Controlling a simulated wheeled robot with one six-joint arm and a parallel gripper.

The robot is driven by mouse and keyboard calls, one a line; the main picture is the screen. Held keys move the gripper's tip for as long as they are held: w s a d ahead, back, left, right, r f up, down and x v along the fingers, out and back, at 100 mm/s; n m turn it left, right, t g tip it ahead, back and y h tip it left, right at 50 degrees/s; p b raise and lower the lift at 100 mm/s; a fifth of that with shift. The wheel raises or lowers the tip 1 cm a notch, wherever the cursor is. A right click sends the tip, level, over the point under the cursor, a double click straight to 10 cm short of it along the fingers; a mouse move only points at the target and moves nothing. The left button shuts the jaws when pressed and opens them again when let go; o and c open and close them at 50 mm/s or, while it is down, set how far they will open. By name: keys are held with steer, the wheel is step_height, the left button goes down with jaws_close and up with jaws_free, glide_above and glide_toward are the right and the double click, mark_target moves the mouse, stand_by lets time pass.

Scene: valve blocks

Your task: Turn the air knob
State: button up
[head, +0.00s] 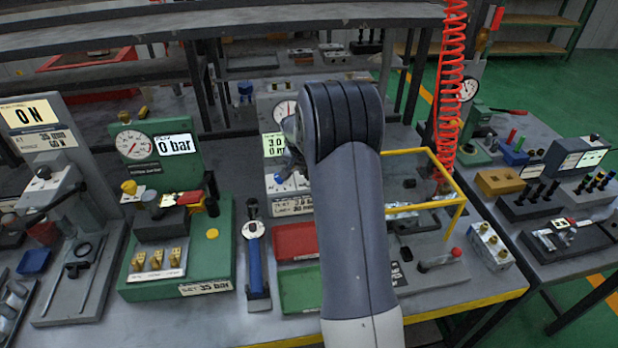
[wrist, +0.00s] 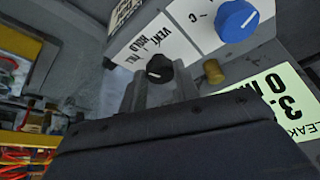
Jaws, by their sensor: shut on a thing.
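The air knob (wrist: 158,69), a small black knob with a white pointer mark, sits on the grey test unit's panel in the wrist view. A white label reading VENT and HOLD, with a third word hard to read, is beside it. My gripper (wrist: 158,88) has its two grey fingers on either side of this knob, shut on it. My dark wrist housing covers the lower part of that view. In the head view my arm hides the knob and most of the gripper. The test unit (head: 274,147) shows left of my arm, with a lit display.
A larger blue knob (wrist: 237,20) and a brass-coloured fitting (wrist: 213,71) are close by on the unit. A red tray (head: 296,241) and green tray (head: 300,290) lie in front. A yellow frame (head: 450,178) stands right of my arm, near a red coiled hose (head: 449,90).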

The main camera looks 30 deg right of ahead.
steer(key=shift+w+m+g+h+b, duration=0.1)
steer(key=shift+m+g+h+b, duration=0.2)
steer(key=shift+m+b, duration=0.7)
steer(key=shift+m, duration=0.3)
steer(key=o, duration=1)
steer(key=shift+a+r, duration=0.1)
steer(key=b+v, duration=0.1)
steer(key=v, duration=0.9)
steer(key=shift+a+r, duration=0.1)
steer(key=shift+r, duration=0.2)
